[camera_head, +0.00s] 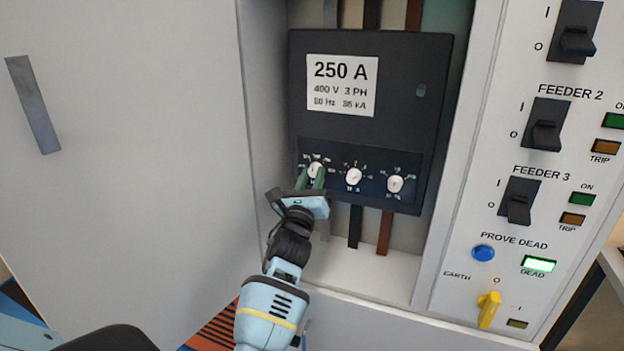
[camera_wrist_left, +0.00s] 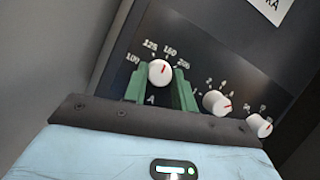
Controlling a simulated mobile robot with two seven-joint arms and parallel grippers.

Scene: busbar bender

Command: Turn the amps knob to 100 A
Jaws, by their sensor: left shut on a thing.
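The amps knob (camera_head: 315,170) is the leftmost of three white knobs on the dark breaker panel (camera_head: 375,128). In the left wrist view this knob (camera_wrist_left: 160,72) has an A below it and 100, 125, 160 and 200 around it. Its red mark points up and slightly right, toward 160. My left gripper (camera_head: 310,178) is shut on the knob. In the left wrist view its green fingers (camera_wrist_left: 160,88) stand on both sides of the knob, partly covering its sides. My right gripper is not in view.
The middle knob (camera_head: 353,177) and right knob (camera_head: 395,184) sit close to the right. A grey door (camera_head: 130,120) stands left. A switch panel on the right carries black feeder switches (camera_head: 545,130), a blue button (camera_head: 484,253) and a yellow earth handle (camera_head: 489,309).

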